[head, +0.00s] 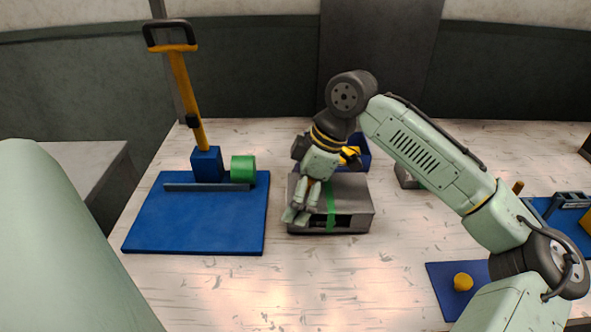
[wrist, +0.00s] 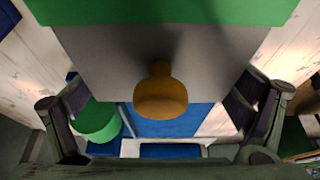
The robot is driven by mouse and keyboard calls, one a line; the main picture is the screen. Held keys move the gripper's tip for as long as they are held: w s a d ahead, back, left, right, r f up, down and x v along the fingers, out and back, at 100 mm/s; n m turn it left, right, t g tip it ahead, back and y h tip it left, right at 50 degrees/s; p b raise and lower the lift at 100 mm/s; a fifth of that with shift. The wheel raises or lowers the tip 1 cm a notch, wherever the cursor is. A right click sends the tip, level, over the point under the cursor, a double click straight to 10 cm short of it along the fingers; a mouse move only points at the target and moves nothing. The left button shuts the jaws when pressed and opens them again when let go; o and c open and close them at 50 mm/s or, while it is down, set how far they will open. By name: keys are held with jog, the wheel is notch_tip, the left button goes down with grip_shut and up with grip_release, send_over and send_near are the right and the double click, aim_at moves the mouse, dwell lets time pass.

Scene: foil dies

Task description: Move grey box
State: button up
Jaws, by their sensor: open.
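The grey box (head: 352,198) sits on the pale wooden table near the middle, with a green stripe across its top. In the wrist view the box (wrist: 100,55) fills the upper middle, with the green stripe (wrist: 160,10) along the top edge. A yellow-orange knob (wrist: 160,97) stands out from the box there. My gripper (head: 301,208) is over the left part of the box in the head view and hides some of it. In the wrist view its fingers (wrist: 160,112) are apart, one on each side of the knob. I see no contact with the knob.
A blue mat (head: 190,228) lies left, bearing a grey bar, a green cylinder (head: 243,168) and a blue block with a tall yellow handle (head: 188,90). A blue bin (head: 363,152) stands behind the box. Another blue mat with a yellow knob (head: 463,282) lies right. Table in front is clear.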

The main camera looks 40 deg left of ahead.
jog(key=shift+o, duration=0.5)
jog(key=shift+r, duration=0.1)
jog(key=v, duration=1.2)
jog(key=shift+s, duration=0.15)
